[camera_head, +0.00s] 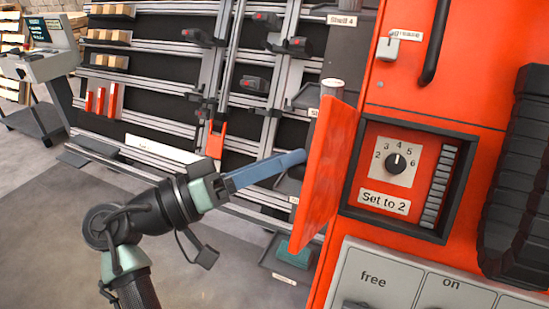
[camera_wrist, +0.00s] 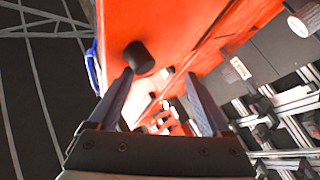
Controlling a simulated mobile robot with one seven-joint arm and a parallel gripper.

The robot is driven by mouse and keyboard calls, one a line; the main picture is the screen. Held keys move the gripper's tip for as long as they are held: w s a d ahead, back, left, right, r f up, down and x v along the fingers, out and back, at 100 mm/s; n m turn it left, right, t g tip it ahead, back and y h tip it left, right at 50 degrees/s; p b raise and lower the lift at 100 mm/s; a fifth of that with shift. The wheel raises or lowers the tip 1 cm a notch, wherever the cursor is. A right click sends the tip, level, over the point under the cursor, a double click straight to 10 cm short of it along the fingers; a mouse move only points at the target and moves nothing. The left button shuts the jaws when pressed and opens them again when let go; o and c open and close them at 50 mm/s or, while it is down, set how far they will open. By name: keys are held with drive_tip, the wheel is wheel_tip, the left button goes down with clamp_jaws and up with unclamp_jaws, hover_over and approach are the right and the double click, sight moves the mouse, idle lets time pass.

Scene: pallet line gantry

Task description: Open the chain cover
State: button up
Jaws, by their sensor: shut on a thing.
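The orange cover (camera_head: 325,175) is a hinged panel that stands swung out from the left side of a recess (camera_head: 447,132) in the orange machine. My gripper (camera_head: 300,158) reaches it from the left and is shut on it, with its tips at the cover's outer side. In the wrist view, the cover's orange face (camera_wrist: 190,45) fills the top. A black knob (camera_wrist: 138,58) shows by the tip of the left finger of my gripper (camera_wrist: 157,76). The exact contact is hard to make out.
The recess shows a dial (camera_head: 396,163), a "Set to 2" label (camera_head: 383,202) and a column of grey segments (camera_head: 438,187). A black handle (camera_head: 436,45) is above. Racks (camera_head: 170,60) stand behind my arm. A grey panel (camera_head: 395,275) marked free and on is below.

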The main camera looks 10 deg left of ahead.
drive_tip(key=shift+f, duration=0.7)
drive_tip(key=r+v, duration=0.1)
drive_tip(key=v, duration=1.1)
drive_tip(key=shift+s+a, duration=0.25)
drive_tip(key=shift+a, duration=0.2)
